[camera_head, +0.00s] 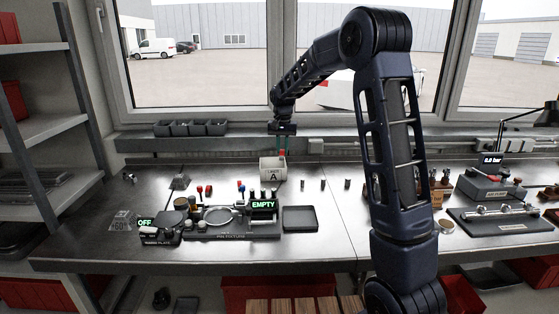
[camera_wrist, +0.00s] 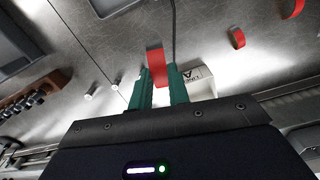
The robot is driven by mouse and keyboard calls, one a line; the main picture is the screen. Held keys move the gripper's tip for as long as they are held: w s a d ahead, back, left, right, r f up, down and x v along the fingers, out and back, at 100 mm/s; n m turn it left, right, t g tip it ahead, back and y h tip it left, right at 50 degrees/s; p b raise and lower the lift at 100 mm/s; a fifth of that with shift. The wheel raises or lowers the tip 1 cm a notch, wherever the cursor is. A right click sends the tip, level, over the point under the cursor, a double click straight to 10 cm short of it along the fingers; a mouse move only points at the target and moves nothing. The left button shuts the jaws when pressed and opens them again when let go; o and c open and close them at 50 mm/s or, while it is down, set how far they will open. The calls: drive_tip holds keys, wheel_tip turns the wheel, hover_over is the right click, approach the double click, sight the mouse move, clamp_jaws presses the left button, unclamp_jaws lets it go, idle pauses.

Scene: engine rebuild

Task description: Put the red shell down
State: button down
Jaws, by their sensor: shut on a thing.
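My gripper (camera_wrist: 161,78) has green fingers and is shut on a red shell (camera_wrist: 155,64), which sticks out past the fingertips in the wrist view. In the head view my gripper (camera_head: 283,146) is over the back of the steel bench, just above and beside the white box marked A (camera_head: 273,171). The box also shows in the wrist view (camera_wrist: 201,84), close to the right finger. The held shell is too small in the head view to tell its height above the bench. Two more red shells (camera_wrist: 238,39) (camera_wrist: 293,9) lie apart on the bench.
A fixture (camera_head: 235,228) with a display reading EMPTY stands in front of the box. A dark shallow tray (camera_head: 300,219) is to its right. Several small metal cylinders (camera_head: 347,183) stand right of the box. Dark bins (camera_head: 190,128) sit on the window ledge.

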sight(273, 166)
drive_tip(key=w+a+n, duration=0.1)
drive_tip(key=w+a, duration=0.1)
drive_tip(key=w, duration=0.9)
drive_tip(key=w+a+n, duration=0.1)
drive_tip(key=w+a, duration=0.1)
drive_tip(key=w, duration=0.8)
drive_tip(key=f, duration=1.9)
drive_tip(key=shift+w+f, duration=0.2)
drive_tip(key=shift+w, duration=0.05)
drive_tip(key=shift+f, duration=0.1)
drive_tip(key=c, duration=1.3)
unclamp_jaws()
drive_tip(key=shift+c, duration=0.2)
